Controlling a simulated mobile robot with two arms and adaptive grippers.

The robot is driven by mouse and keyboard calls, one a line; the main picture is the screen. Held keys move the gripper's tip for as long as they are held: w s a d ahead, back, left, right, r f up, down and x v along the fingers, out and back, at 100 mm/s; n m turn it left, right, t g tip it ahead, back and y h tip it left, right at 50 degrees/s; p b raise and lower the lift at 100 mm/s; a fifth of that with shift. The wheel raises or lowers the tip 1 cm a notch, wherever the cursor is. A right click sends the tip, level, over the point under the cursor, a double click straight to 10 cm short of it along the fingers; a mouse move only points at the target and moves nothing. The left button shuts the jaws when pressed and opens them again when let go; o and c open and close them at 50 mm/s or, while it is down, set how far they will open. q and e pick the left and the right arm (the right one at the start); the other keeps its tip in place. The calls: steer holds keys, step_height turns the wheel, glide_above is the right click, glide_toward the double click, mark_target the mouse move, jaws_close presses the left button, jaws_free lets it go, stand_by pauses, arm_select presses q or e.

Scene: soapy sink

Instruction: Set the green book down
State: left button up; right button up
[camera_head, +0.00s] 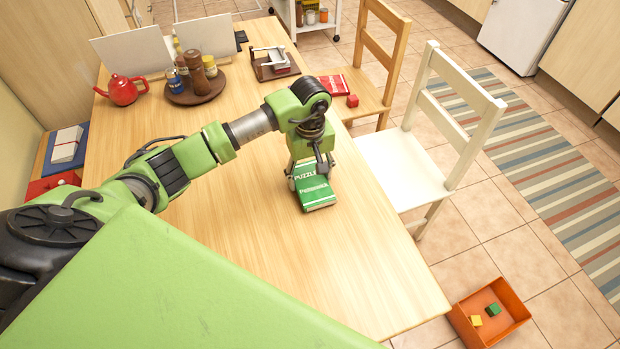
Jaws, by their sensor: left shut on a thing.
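The green book (316,194) has white lettering that reads "PUZZLE" on its cover. It is at the right side of the wooden table, near the edge by the white chair. My left gripper (309,177) points down over the book's far end and is shut on it. I cannot tell whether the book touches the table or is held just above it. My right gripper is not in view.
The wooden table (262,240) is bare around the book. A red teapot (123,91) and a round tray (196,94) with jars stand at the back left. A white chair (400,165) stands close on the right. An orange bin (511,303) sits on the floor.

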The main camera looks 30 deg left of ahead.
mark_target(310, 179)
arm_select(q)
steer(key=shift+w+f, duration=0.1)
steer(key=shift+f, duration=0.2)
steer(key=o, duration=1.2)
steer(key=shift+f, duration=0.1)
steer(key=shift+r, duration=0.3)
step_height(310, 179, up, 12)
steer(key=shift+f+b, duration=0.15)
steer(key=shift+b, duration=0.85)
